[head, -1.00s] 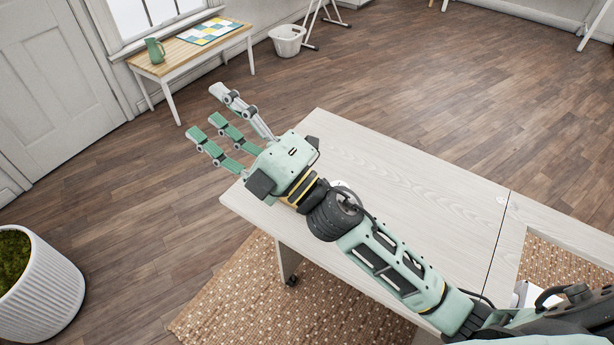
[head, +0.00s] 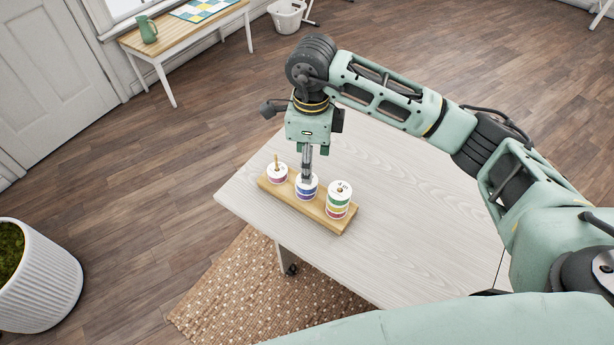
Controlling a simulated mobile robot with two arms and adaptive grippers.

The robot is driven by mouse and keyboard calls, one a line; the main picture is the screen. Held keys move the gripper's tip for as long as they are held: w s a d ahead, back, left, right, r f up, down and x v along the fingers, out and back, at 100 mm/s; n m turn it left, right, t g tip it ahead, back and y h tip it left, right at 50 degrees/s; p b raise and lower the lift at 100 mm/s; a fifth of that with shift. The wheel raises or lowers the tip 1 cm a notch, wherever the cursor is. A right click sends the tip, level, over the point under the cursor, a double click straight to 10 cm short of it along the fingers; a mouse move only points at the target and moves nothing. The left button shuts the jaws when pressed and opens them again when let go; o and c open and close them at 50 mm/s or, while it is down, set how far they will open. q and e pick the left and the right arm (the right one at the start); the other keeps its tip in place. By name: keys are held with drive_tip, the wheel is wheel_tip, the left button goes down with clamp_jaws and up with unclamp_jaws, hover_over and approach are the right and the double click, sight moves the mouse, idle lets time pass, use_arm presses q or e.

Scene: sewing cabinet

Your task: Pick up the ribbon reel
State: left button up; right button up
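A wooden peg stand (head: 315,214) sits near the left corner of the pale table. Its left peg holds a low magenta reel (head: 278,175) with a white top. Its middle peg holds blue and purple reels (head: 306,190). My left gripper is not in view.
The pale wood table (head: 420,225) is clear to the right of the stand. A woven rug (head: 235,290) lies below it. A ribbed white planter (head: 38,285) stands at the left. A side table (head: 185,40) with a green jug (head: 148,29) stands far back.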

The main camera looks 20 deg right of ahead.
drive_tip(key=shift+w+d+f, duration=0.1)
drive_tip(key=shift+f, duration=0.3)
drive_tip(key=f, duration=0.2)
drive_tip(key=f+p, duration=0.1)
drive_tip(key=f, duration=0.1)
drive_tip(key=a+f+p, duration=0.1)
drive_tip(key=f, duration=0.1)
drive_tip(key=shift+w+f, duration=0.1)
drive_tip(key=shift+f, duration=0.35)
drive_tip(key=shift+c, duration=0.4)
drive_tip(key=c, duration=1)
